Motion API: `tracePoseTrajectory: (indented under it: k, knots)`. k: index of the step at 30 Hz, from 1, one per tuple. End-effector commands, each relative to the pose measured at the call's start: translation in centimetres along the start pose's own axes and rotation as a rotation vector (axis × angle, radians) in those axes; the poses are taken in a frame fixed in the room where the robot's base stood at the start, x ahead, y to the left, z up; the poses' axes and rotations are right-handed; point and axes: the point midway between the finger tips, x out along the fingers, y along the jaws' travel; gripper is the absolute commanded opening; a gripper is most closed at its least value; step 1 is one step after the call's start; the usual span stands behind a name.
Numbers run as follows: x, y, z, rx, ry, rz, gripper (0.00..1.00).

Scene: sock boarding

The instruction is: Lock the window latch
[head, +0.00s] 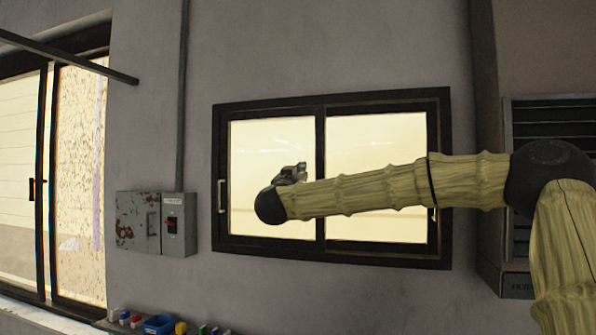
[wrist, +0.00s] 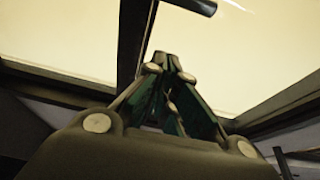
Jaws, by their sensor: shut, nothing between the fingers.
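The dark-framed sliding window (head: 320,104) is on the grey wall, with two bright panes and a middle upright. My arm crosses in front of it and hides part of the middle upright and the right pane. My gripper (head: 296,170) is in front of the left pane, just left of the middle upright. In the wrist view my gripper (wrist: 168,60) is shut and empty, its fingertips together, beside the dark middle upright (wrist: 133,35). A short dark rounded bar (wrist: 190,5), possibly the latch, shows beyond the fingertips at the top edge. I cannot tell its position; no latch is clear in the head view.
The window has a pale handle (head: 221,196) on its left side. A grey electrical box (head: 139,222) with a switch is on the wall to the left. Several small coloured bins (head: 160,324) stand below. A louvred panel (head: 550,140) is at the right, behind my arm.

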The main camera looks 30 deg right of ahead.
Motion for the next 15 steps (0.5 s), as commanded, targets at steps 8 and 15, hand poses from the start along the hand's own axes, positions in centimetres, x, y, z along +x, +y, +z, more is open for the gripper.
tracePoseTrajectory:
  k: [8,15]
  knots:
    - [-1.1,-0.1,2.7,-0.002,-0.004,-0.002,0.0]
    - [-1.5,-0.1,3.6,-0.001,-0.002,-0.002,0.0]
